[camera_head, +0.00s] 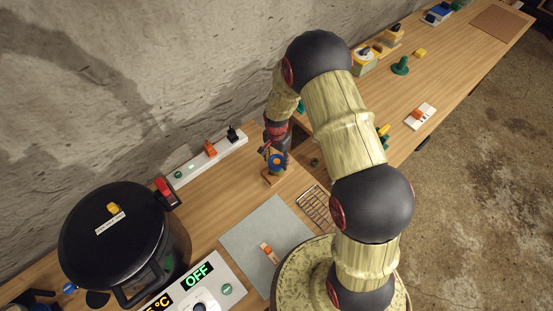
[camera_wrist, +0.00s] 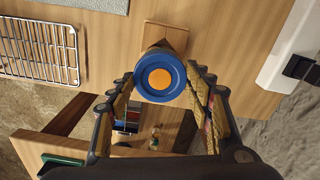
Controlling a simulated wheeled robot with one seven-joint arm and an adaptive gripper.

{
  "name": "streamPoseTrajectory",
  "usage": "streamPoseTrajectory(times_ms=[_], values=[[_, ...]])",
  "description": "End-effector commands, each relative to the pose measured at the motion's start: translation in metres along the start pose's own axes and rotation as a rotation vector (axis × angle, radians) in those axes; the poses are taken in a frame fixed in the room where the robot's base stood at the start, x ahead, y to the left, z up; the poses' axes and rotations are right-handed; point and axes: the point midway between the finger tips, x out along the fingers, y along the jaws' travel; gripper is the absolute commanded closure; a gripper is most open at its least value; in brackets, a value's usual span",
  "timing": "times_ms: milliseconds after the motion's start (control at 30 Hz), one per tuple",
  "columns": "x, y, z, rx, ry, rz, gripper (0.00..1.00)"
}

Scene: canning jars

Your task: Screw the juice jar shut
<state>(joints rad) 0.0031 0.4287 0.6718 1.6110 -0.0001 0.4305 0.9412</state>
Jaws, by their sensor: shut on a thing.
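A round blue lid with an orange centre (camera_wrist: 160,78) is between the fingers of my gripper (camera_wrist: 163,76), seen face-on in the wrist view. The fingers press its left and right sides. In the head view the blue lid (camera_head: 277,160) shows at the end of my arm, just above a small wooden block (camera_head: 270,179). The block (camera_wrist: 165,36) also shows beside the lid in the wrist view. The jar body is hidden beneath the lid, so I cannot tell how the lid sits on it.
A wire rack (camera_head: 316,209) and a grey mat (camera_head: 246,232) with a small orange-and-white item (camera_head: 268,252) lie nearby. A white strip (camera_head: 186,171) with switches runs along the wall. A large black-lidded pot (camera_head: 120,232) stands left. An open drawer (camera_wrist: 50,147) is below the bench edge.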

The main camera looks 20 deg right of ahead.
Motion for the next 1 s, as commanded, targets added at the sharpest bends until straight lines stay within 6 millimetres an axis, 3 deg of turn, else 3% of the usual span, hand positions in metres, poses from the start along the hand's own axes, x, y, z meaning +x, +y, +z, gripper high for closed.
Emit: streamPoseTrajectory(times_ms=[300, 733, 1000], values=[[0.0005, -0.0002, -0.0003, 0.331, 0.0, -0.001, 0.8], [-0.0001, -0.0003, -0.0003, 0.398, 0.0, -0.001, 0.8], [0.0002, -0.0004, -0.0005, 0.693, 0.001, -0.002, 0.8]])
